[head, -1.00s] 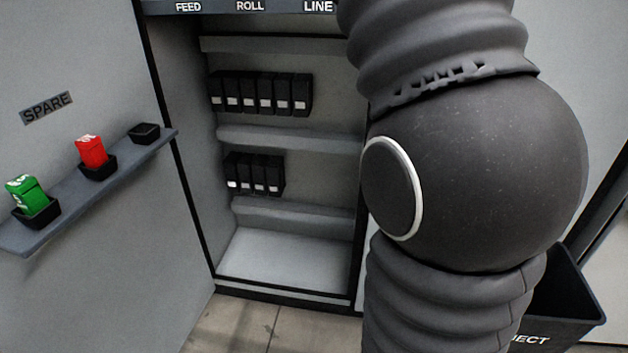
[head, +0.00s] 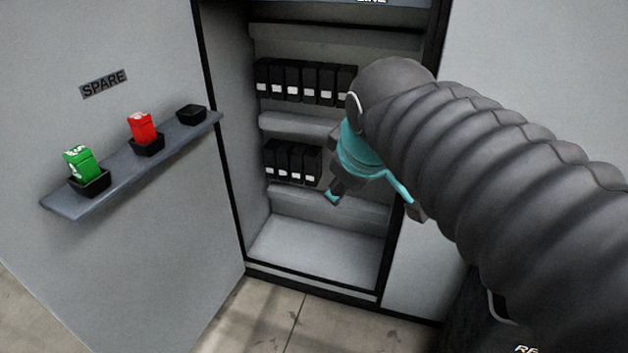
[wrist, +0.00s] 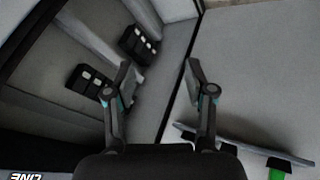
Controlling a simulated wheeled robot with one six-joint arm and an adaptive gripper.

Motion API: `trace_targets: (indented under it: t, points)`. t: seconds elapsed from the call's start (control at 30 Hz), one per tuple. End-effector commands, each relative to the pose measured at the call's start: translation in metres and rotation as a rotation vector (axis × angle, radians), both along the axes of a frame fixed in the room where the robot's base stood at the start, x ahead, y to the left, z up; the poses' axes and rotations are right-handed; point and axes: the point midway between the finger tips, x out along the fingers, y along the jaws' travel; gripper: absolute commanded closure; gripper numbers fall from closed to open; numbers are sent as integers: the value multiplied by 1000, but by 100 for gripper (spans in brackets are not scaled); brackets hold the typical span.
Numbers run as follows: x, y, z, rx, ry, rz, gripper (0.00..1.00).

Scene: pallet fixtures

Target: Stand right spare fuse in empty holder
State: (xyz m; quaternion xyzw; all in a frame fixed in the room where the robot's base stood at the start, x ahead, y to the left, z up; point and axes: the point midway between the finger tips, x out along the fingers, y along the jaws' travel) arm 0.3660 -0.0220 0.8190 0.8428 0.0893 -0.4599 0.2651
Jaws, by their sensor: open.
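A red fuse (head: 143,127) stands slightly tilted in the middle black cup (head: 148,147) of the spare shelf, in the head view. A green fuse (head: 79,163) stands in the left cup (head: 92,183). The right cup (head: 191,114) looks empty. My gripper (head: 375,204) is open and empty in front of the cabinet, right of the spare shelf and apart from the fuses. Its spread fingers also show in the wrist view (wrist: 160,78). My arm hides part of the cabinet's right side, so I cannot tell whether an empty holder is there.
The open cabinet (head: 317,245) has an upper row of black modules (head: 305,82) and a shorter lower row (head: 291,160). The spare shelf (head: 70,206) juts from the panel at left. A green patch (wrist: 277,163) shows by the shelf in the wrist view. Floor is clear.

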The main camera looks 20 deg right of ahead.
Motion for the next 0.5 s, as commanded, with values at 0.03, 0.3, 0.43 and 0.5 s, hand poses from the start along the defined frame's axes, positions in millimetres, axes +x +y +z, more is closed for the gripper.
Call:
trace_targets:
  t: [0.03, 0.3, 0.43, 0.5]
  points:
    - [-16, 5, -21, 72, 13, -74, 45]
    - [-66, 21, -93, 338, 70, -390, 45]
    - [-71, 22, -102, 369, 78, -432, 45]
    - [-71, 22, -102, 371, 79, -435, 45]
